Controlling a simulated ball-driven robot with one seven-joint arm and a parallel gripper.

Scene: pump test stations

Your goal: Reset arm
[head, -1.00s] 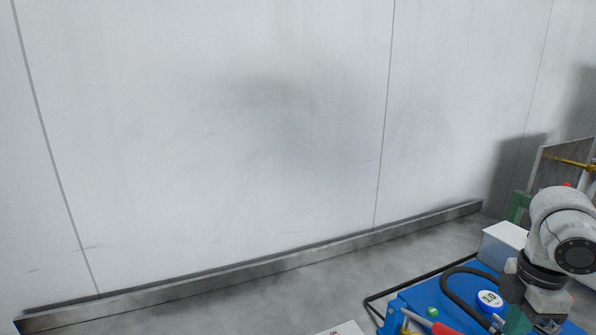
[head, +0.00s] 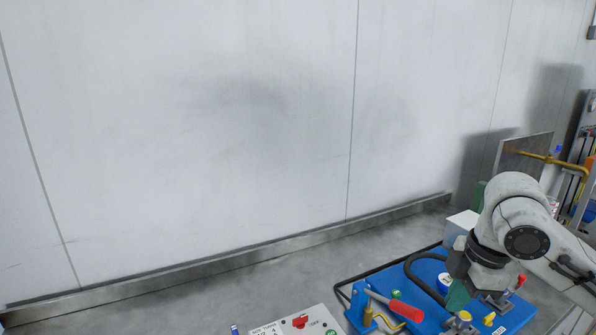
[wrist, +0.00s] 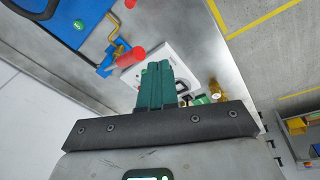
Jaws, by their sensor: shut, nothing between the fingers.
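My gripper (wrist: 155,72) shows in the wrist view with its two green fingers shut together and nothing between them. In the head view my arm is at the lower right, bent downward, and the green of my gripper (head: 457,297) shows over the blue pump base (head: 518,318). The blue base also shows at the upper left of the wrist view (wrist: 88,12). A lever with a red handle (head: 400,306) stands at its left side; the handle (wrist: 130,56) is left of my fingers in the wrist view. Whether my fingers touch anything cannot be told.
A white panel (head: 300,326) with a red knob lies at the bottom of the head view. A grey box (head: 459,225) and an upright board with a yellow pipe (head: 540,155) stand behind my arm. The wall (head: 200,130) is bare.

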